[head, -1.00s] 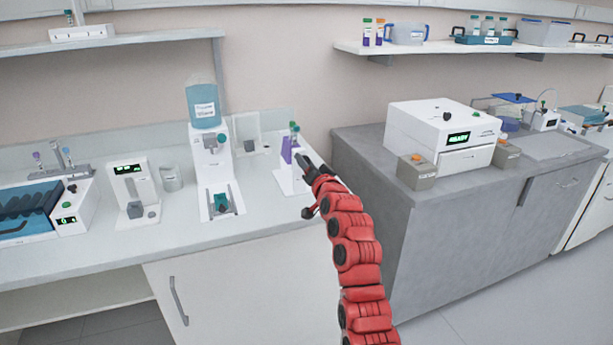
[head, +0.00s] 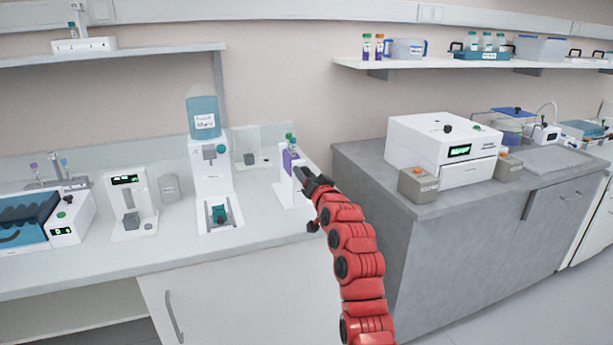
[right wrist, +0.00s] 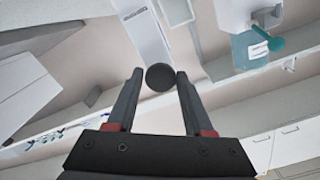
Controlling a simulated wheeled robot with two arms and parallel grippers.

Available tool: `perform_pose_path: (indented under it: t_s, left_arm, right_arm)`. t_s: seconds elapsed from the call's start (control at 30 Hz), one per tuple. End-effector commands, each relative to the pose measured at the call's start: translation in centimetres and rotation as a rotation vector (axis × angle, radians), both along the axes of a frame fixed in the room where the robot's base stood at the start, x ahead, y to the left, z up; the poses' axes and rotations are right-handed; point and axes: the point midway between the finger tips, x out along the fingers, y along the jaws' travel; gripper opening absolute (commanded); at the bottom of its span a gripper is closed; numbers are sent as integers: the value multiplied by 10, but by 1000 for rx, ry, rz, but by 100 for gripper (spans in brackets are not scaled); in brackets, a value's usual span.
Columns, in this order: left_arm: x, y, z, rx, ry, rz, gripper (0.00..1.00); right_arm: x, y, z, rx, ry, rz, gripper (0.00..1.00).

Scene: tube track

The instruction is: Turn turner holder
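A small white stand (head: 288,192) stands near the right end of the white bench. It carries a purple tube (head: 288,160) with a green cap, partly beside my gripper. My right gripper (head: 303,174) is at the right side of this stand. In the right wrist view a dark round knob (right wrist: 160,77) sits between the fingertips of my right gripper (right wrist: 160,72). The fingers are apart at about the knob's width; whether they press on it I cannot tell. My left gripper is not in view.
A dispenser with a teal bottle (head: 204,120) stands left of the stand. A white device with a display (head: 130,205) and a beaker (head: 169,188) are farther left. A grey cabinet (head: 400,240) is on the right, with a white machine (head: 440,150) on top.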

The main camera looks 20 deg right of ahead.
Motion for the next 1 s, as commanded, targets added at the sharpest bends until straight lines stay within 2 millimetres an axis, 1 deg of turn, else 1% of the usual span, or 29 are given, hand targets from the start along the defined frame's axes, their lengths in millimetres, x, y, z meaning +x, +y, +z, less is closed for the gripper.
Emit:
perform_pose_path:
  t_s: [0.03, 0.1, 0.4, 0.57, 0.67, 0.77, 1.0]
  left_arm:
    - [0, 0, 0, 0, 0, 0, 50]
    - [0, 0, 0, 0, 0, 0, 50]
    - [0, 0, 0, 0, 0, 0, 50]
    - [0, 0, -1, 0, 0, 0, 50]
    - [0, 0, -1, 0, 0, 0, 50]
    - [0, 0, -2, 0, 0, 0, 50]
    - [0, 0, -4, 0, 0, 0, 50]
  right_arm:
    - [0, 0, 0, 0, 0, 0, 63]
    - [0, 0, 0, 0, -1, 0, 75]
    - [0, 0, 1, 0, -3, -1, 76]
    - [-8, -1, 1, 0, -5, -1, 76]
    - [-20, -1, 2, -1, -5, -1, 76]
    - [-35, -2, 0, 1, -6, -2, 76]
    - [-79, -4, 1, 0, -5, -2, 76]
